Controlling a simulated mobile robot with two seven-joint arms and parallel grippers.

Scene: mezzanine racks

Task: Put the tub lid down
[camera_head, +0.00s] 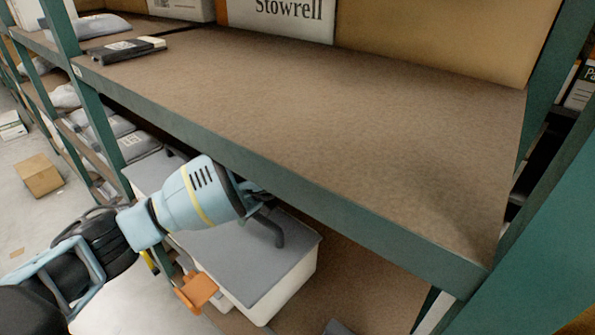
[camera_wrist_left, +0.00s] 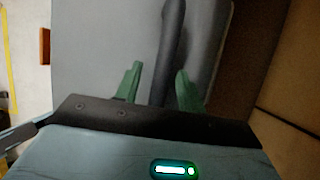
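The tub lid (camera_head: 245,265) is a flat grey panel with a dark bar handle (camera_head: 277,232). It lies on top of a white tub (camera_head: 290,290) on the lower shelf. My left gripper (camera_head: 258,200) reaches in under the upper shelf, over the lid; its fingers are mostly hidden in the head view. In the left wrist view the green fingers of this gripper (camera_wrist_left: 158,80) are apart, with the handle (camera_wrist_left: 170,45) running between them. The right finger looks close to the handle, and a gap shows at the left finger. My right gripper is not in view.
The upper shelf (camera_head: 310,130) overhangs the lid and is mostly bare, with a dark flat box (camera_head: 122,50) at its left. Green uprights (camera_head: 85,100) stand at both sides. An orange piece (camera_head: 197,290) shows by the tub. A carton (camera_head: 38,176) is on the floor.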

